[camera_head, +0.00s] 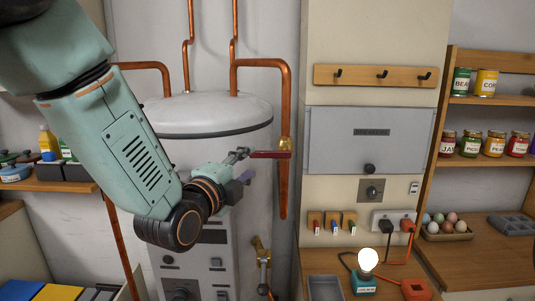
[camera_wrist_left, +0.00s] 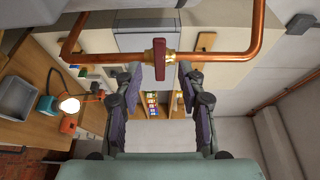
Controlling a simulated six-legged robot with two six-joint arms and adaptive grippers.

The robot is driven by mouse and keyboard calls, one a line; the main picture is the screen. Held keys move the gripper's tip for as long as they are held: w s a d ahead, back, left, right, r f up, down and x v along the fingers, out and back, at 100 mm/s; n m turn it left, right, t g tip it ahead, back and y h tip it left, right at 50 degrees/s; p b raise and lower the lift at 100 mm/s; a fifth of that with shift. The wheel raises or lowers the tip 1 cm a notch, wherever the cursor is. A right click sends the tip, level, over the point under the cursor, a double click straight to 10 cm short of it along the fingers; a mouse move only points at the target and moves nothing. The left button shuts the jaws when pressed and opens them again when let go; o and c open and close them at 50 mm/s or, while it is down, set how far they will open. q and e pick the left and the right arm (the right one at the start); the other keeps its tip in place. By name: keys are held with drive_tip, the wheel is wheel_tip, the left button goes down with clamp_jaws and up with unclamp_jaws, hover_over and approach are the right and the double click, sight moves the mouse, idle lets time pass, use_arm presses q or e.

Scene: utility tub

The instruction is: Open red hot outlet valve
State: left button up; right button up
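The red valve handle (camera_head: 270,154) sits on a brass valve body (camera_head: 286,144) on the copper outlet pipe (camera_head: 284,185), right of the white water heater (camera_head: 205,115). The handle lies crosswise to the pipe. My left gripper (camera_head: 244,166) is just left of the handle's free end. In the left wrist view the red handle (camera_wrist_left: 160,66) appears in line with the gap between the two spread, purple-padded fingers (camera_wrist_left: 159,82). No contact shows; the exact depth gap is hard to tell. The left gripper is open and empty. My right gripper is in neither view.
A second brass valve (camera_head: 262,252) is lower on the heater's front. A grey breaker panel (camera_head: 370,140) and hook rail (camera_head: 375,76) are on the wall at right. A lit bulb (camera_head: 368,259) stands on the counter below. Shelves with jars stand far right.

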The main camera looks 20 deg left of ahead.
sight(258, 155)
use_arm(q)
drive_tip(key=shift+w+a+f, duration=0.1)
drive_tip(key=shift+w+a, duration=0.4)
drive_tip(key=shift+w, duration=0.1)
drive_tip(key=w, duration=0.1)
drive_tip(key=w+d+p, duration=0.1)
drive_tip(key=w, duration=0.1)
drive_tip(key=w+d+p, duration=0.1)
drive_tip(key=w, duration=0.1)
drive_tip(key=shift+w, duration=0.25)
drive_tip(key=shift+w+a, duration=0.15)
drive_tip(key=shift+w, duration=0.2)
drive_tip(key=shift+w+a, duration=0.1)
drive_tip(key=shift+a, duration=0.25)
drive_tip(key=shift+d, duration=0.5)
drive_tip(key=shift+c, duration=1.3)
drive_tip(key=shift+a, duration=0.25)
drive_tip(key=c, duration=0.5)
clamp_jaws()
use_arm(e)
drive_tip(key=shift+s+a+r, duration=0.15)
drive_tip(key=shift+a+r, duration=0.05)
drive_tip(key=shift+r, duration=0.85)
